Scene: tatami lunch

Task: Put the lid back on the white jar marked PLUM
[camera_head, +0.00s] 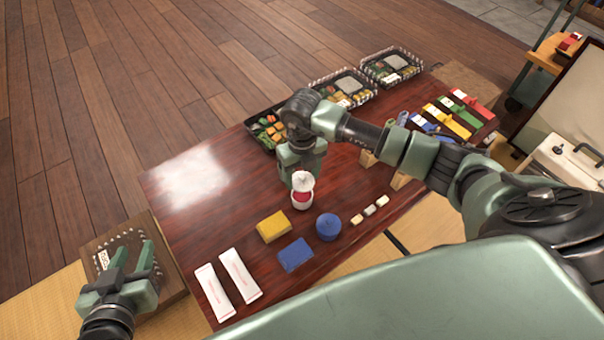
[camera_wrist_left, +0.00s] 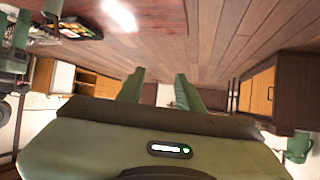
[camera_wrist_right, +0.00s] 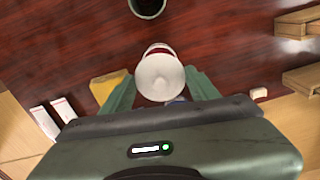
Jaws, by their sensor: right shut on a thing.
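The white jar (camera_head: 302,201) stands upright on the dark red table (camera_head: 190,215), with red contents showing at its top. I cannot read its marking. The white lid (camera_head: 304,181) is held by my right gripper (camera_head: 301,174) just above the jar's mouth. In the right wrist view the lid (camera_wrist_right: 160,78) lies between the fingers and hides most of the jar; a strip of its rim (camera_wrist_right: 158,47) shows beyond. I cannot tell if lid and jar touch. My left gripper (camera_head: 137,262) is open and empty, left of the table above a wooden board (camera_head: 172,262).
A yellow block (camera_head: 273,226), a blue block (camera_head: 296,255) and a round blue thing (camera_head: 328,227) lie in front of the jar. Two white packets (camera_head: 240,275) lie front left. Lunch trays (camera_head: 391,66) line the back. A dark cup (camera_wrist_right: 147,7) stands near the jar.

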